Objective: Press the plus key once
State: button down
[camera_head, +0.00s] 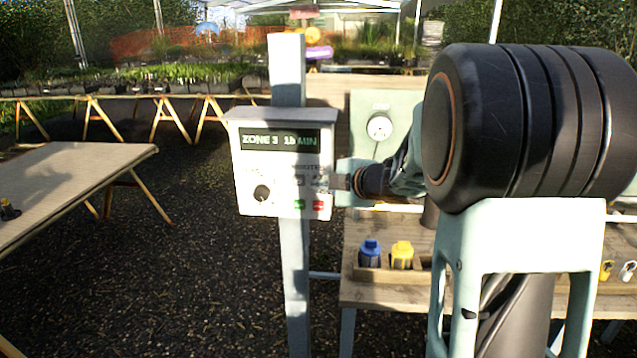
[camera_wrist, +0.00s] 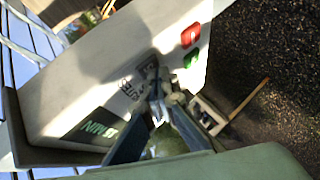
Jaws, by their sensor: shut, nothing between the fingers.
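A white control box (camera_head: 247,172) on a post has a dark display (camera_head: 278,140) that reads "ZONE 3" and a number of "MIN" starting with 1; its second digit is unclear. Small grey keys (camera_head: 300,180) sit below the display, by the tip of my gripper (camera_head: 338,182). I cannot make out the plus sign; the fingers seem to cover part of this key area. In the wrist view my shut, empty gripper (camera_wrist: 160,118) points at the box face (camera_wrist: 110,75) near the printed label. I cannot tell whether the tip touches a key.
A green key (camera_head: 299,204) and a red key (camera_head: 318,205) lie below the grey keys, with a black knob (camera_head: 262,193) to their left. A wooden bench (camera_head: 390,290) with a blue bottle (camera_head: 370,254) and a yellow bottle (camera_head: 402,255) stands behind. A table (camera_head: 70,185) is left.

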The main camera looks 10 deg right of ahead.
jog(key=shift+s, duration=0.15)
jog(key=shift+s+a, duration=0.25)
jog(key=shift+s, duration=0.35)
jog(key=s, duration=0.1)
jog(key=s+a, duration=0.1)
jog(key=s, duration=0.2)
jog(key=shift+s+a+b, duration=0.3)
jog(key=shift+s+b, duration=0.05)
jog(key=shift+s, duration=0.05)
dwell(0.4)
